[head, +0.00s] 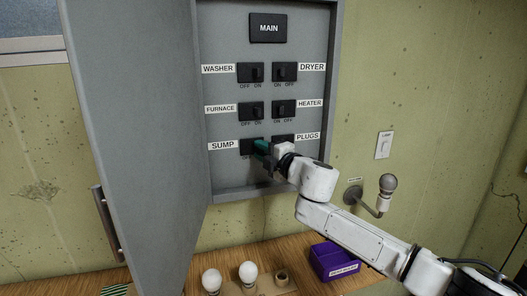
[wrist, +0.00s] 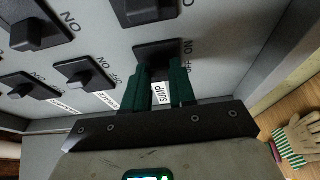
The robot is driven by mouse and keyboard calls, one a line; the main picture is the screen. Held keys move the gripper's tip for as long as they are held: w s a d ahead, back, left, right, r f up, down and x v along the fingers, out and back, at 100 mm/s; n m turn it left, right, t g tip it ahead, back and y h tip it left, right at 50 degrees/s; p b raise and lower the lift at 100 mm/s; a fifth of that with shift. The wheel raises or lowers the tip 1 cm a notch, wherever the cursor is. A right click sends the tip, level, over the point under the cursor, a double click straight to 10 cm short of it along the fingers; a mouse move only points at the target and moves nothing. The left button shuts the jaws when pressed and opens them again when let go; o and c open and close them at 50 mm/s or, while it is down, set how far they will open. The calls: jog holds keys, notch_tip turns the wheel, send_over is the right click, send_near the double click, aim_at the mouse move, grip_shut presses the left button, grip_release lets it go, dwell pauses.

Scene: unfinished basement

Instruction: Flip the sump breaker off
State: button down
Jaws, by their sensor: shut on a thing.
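The sump breaker (head: 246,148) is the lowest switch in the left column of the grey breaker panel (head: 231,183), beside its SUMP label (head: 222,146). In the wrist view, the black sump breaker (wrist: 158,49) has ON and OFF printed along one side. My gripper (head: 260,147) has its green fingertips at this breaker. In the wrist view, my gripper (wrist: 162,72) is shut on the sump breaker's toggle, with the SUMP label showing between the fingers. The toggle is hidden behind the fingertips, so I cannot tell its position.
The plugs breaker (head: 283,137) is close by, partly hidden by my arm. The furnace breaker (head: 251,111) sits above. The panel door (head: 135,130) stands open on the left. Bulbs (head: 247,272) and a purple bin (head: 333,258) are on the bench below. A wall lamp (head: 388,183) is right.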

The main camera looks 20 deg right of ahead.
aim_at(250, 148)
jog(key=m+h, duration=0.1)
jog(key=a+m+h, duration=0.1)
jog(key=h, duration=0.1)
jog(key=shift+s+a+f+t+b, duration=0.15)
jog(key=shift+a+f+t+b, duration=0.15)
jog(key=shift+t+b, duration=0.1)
jog(key=m+h, duration=0.1)
jog(key=h+b, duration=0.1)
jog(key=shift+a+f+m+h, duration=0.15)
jog(key=shift+a+m+h, duration=0.25)
jog(key=m+h+b, duration=0.1)
jog(key=h, duration=0.1)
jog(key=a+m+h+b, duration=0.1)
jog(key=b, duration=0.1)
jog(key=shift+h, duration=0.4)
jog(key=m+h+b, duration=0.1)
jog(key=h+b, duration=0.1)
jog(key=a+m+g+h+b, duration=0.1)
jog(key=m+h, duration=0.1)
jog(key=shift+w+r+b, duration=0.2)
jog(key=shift+b, duration=0.15)
jog(key=shift+a, duration=0.1)
jog(key=c, duration=0.9)
grip_release()
jog(key=shift+r, duration=0.15)
